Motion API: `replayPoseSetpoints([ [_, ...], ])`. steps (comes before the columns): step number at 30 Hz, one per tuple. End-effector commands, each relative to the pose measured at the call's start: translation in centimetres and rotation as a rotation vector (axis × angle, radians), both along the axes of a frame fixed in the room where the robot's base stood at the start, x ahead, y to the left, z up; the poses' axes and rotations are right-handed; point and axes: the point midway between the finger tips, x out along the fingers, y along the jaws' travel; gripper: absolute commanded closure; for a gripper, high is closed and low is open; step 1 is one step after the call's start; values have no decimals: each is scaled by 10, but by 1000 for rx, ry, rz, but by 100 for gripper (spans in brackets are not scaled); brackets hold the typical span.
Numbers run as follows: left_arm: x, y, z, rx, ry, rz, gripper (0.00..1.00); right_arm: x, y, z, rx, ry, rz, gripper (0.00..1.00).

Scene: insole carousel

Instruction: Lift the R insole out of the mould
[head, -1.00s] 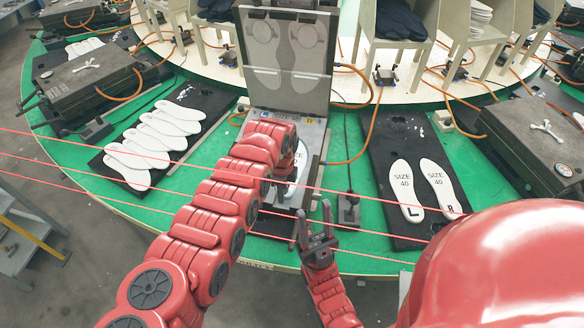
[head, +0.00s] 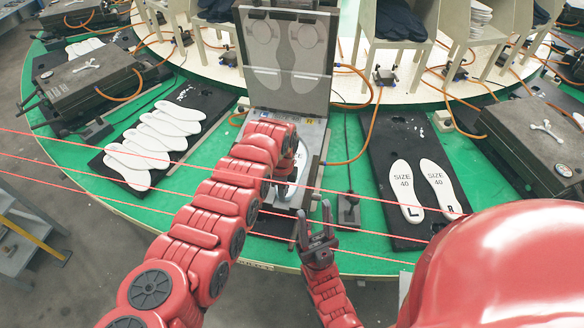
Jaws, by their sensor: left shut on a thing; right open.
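The open mould (head: 312,135) stands at the centre of the head view, its lid (head: 285,60) raised with two sole-shaped shapes inside. A white insole (head: 301,158) with dark print shows at the mould's lower half, partly hidden by my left arm. I take it for the R insole, but its letter cannot be read. My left gripper (head: 282,181) is shut on this insole; its fingers are mostly hidden behind the wrist. Whether the insole is clear of the mould cannot be told. My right gripper (head: 319,228) is open and empty, in front of the mould near the table's edge.
A black mat (head: 385,150) at the right carries two insoles marked SIZE 40, L and R. A black mat (head: 205,98) at the left bears several plain white insoles. Closed moulds stand on both sides. Orange hoses cross the green table (head: 345,262). Red lines cross the view.

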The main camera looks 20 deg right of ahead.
Motion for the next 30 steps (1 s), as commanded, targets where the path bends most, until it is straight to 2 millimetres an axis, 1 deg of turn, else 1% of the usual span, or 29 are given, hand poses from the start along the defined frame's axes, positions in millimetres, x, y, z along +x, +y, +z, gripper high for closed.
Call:
replayPoseSetpoints([
  [5, 0, 0, 4, 0, 0, 1, 100, 0, 0, 4, 0, 0, 0, 54],
  [30, 0, 0, 50, 0, 0, 0, 100, 0, 0, 38, 0, 0, 0, 54],
])
